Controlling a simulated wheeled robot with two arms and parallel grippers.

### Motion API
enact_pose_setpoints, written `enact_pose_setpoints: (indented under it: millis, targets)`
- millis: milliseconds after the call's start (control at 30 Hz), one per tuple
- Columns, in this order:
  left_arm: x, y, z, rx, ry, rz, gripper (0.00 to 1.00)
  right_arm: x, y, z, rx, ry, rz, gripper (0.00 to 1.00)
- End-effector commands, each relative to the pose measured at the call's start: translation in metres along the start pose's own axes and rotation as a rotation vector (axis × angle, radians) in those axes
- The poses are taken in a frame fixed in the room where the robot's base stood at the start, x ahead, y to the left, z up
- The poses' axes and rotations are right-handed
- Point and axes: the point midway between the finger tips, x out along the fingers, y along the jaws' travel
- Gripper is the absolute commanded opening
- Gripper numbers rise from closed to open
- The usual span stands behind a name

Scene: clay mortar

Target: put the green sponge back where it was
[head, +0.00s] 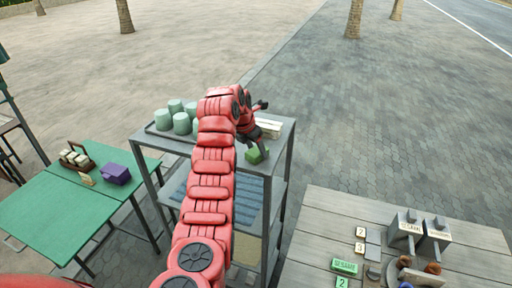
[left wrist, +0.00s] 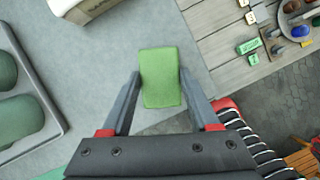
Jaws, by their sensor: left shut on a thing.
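The green sponge (head: 257,155) is at the front right corner of the grey shelf unit's top (head: 284,140). My left gripper (head: 252,148) reaches over the shelf top from the left. In the left wrist view the green sponge (left wrist: 160,78) lies between the two fingers of my left gripper (left wrist: 161,80), which is shut on it. I cannot tell whether the sponge touches the shelf top or is held just above it. My right gripper is in neither view.
Several pale green cups (head: 181,122) stand on a tray at the shelf top's left. A white block-like thing (head: 268,127) lies behind the sponge. A wooden table (head: 460,262) with number cards and a green sesame box (head: 344,267) is at right. A green table (head: 45,215) is at left.

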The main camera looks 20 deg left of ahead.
Motion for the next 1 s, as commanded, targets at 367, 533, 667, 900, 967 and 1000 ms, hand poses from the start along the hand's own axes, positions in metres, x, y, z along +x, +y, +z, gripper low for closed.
enact_pose_setpoints:
  millis: [367, 533, 667, 900, 967, 1000]
  targets:
    - [0.002, 0.0, -0.001, 0.0, 0.001, 0.0, 0.91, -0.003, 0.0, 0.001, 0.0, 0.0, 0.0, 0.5]
    - [0.002, 0.0, -0.001, 0.0, 0.001, 0.0, 0.91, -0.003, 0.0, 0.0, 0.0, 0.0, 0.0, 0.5]
    - [-0.003, 0.0, 0.0, 0.0, 0.0, 0.001, 0.91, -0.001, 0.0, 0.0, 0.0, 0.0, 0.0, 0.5]
    - [-0.048, -0.001, 0.001, 0.002, -0.005, 0.003, 0.91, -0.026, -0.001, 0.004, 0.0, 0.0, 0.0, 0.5]
    - [-0.063, -0.001, 0.001, 0.001, -0.008, 0.0, 0.91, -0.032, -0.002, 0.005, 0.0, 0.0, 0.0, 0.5]
    - [-0.068, -0.001, 0.002, 0.002, -0.006, 0.002, 0.91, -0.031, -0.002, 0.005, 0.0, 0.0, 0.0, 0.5]
